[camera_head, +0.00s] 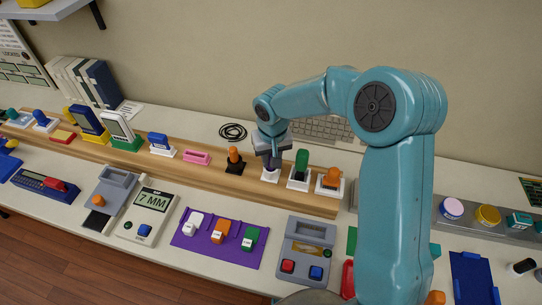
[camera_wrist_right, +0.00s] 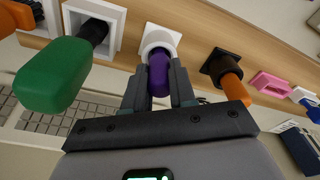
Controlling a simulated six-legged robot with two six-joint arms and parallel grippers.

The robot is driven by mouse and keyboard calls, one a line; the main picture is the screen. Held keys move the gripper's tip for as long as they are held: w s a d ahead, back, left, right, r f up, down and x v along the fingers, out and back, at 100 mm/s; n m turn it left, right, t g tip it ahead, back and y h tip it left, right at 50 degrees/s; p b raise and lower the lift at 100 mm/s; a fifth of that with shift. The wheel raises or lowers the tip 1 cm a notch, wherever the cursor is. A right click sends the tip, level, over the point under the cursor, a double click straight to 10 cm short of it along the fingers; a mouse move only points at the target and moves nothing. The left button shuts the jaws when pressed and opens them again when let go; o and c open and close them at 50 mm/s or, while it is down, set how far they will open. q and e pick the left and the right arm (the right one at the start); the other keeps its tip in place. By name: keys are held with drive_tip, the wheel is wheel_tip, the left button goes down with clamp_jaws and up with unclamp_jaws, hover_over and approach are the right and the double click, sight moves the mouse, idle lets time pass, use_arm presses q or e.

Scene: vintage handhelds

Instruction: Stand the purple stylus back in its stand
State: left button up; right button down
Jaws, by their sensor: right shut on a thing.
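The purple stylus (camera_head: 272,162) is upright at the white stand (camera_head: 269,175) on the wooden shelf strip. In the right wrist view, the purple stylus (camera_wrist_right: 158,76) sits between both fingers, its far end at the mouth of the white ring-shaped stand (camera_wrist_right: 160,36). I cannot tell how deep it is in the stand. My right gripper (camera_head: 271,150) is shut on the stylus; its fingers (camera_wrist_right: 158,92) flank it. My left gripper is not in view.
A green-topped item (camera_head: 302,160) and an orange-topped one (camera_head: 331,177) stand in white holders just right. An orange-handled item in a black holder (camera_head: 235,160) stands left, then a pink holder (camera_head: 197,157). A keyboard (camera_head: 322,129) and coiled cable (camera_head: 232,131) lie behind.

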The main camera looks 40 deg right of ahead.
drive_tip(key=shift+f+b, duration=0.35)
drive_tip(key=shift+f, duration=0.05)
drive_tip(key=c, duration=0.8)
unclamp_jaws()
drive_tip(key=shift+r, duration=0.1)
drive_tip(key=shift+c, duration=0.2)
drive_tip(key=shift+r, duration=0.1)
wheel_tip(320, 180, up, 16)
drive_tip(key=s, duration=0.1)
drive_tip(key=shift+s+a, duration=0.35)
drive_tip(key=shift+r+p, duration=0.1)
drive_tip(key=shift+p, duration=0.2)
